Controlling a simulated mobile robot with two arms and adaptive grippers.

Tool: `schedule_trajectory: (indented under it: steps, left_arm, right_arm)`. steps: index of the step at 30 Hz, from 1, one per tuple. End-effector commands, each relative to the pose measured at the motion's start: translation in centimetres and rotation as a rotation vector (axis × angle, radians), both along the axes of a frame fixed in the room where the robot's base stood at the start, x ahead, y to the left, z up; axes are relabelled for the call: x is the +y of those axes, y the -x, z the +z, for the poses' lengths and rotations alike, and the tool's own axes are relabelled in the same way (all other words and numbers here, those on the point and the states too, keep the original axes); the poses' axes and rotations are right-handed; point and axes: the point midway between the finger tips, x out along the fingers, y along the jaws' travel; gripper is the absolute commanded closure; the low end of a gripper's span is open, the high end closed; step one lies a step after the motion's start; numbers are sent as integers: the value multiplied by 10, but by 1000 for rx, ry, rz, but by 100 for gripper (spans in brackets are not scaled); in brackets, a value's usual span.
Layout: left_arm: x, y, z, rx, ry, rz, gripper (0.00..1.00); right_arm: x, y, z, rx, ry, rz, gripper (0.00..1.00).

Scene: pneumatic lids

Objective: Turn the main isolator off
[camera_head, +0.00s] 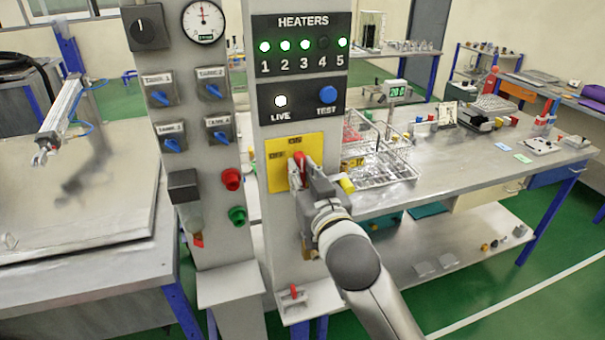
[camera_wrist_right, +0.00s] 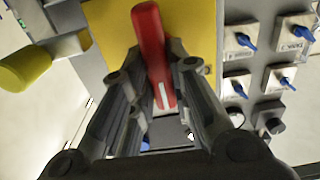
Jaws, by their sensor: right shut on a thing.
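The main isolator's red handle (camera_head: 298,161) sits on a yellow plate (camera_head: 318,147) on the grey post. The plate reads ON at the top and OFF at the upper left. The handle stands close to upright, under the ON mark. My right gripper (camera_head: 303,172) comes from the lower right and is shut on the handle. In the right wrist view the red handle (camera_wrist_right: 150,42) lies between the two fingers of the right gripper (camera_wrist_right: 158,76), with the yellow plate (camera_wrist_right: 195,25) behind. The gripper hides the plate's lower right. My left gripper is not in view.
Above the plate is the HEATERS panel (camera_head: 299,46), with lamps 1, 2, 3 and 5 lit green and 4 dark, and the LIVE lamp lit white. Blue valve handles (camera_head: 161,98) are on the left post. A wire rack (camera_head: 385,170) stands on the bench close to my right gripper.

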Motion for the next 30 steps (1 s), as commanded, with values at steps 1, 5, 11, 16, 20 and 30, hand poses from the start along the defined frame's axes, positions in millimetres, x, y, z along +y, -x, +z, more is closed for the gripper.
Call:
schedule_trajectory:
  steps: [1, 5, 11, 16, 20, 30]
  left_arm:
    - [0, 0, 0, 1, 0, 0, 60]
    - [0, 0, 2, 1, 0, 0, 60]
    - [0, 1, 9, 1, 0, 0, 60]
    - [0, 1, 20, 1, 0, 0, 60]
    - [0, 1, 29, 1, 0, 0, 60]
    - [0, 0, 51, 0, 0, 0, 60]
  right_arm:
    - [0, 0, 0, 1, 1, 1, 100]
    - [0, 0, 0, -4, 16, 0, 100]
    - [1, 0, 1, -25, 86, 0, 100]
    - [2, 0, 2, -62, 202, 1, 100]
    - [3, 1, 2, -99, 313, 0, 100]
    - [6, 1, 0, -199, 622, 1, 100]
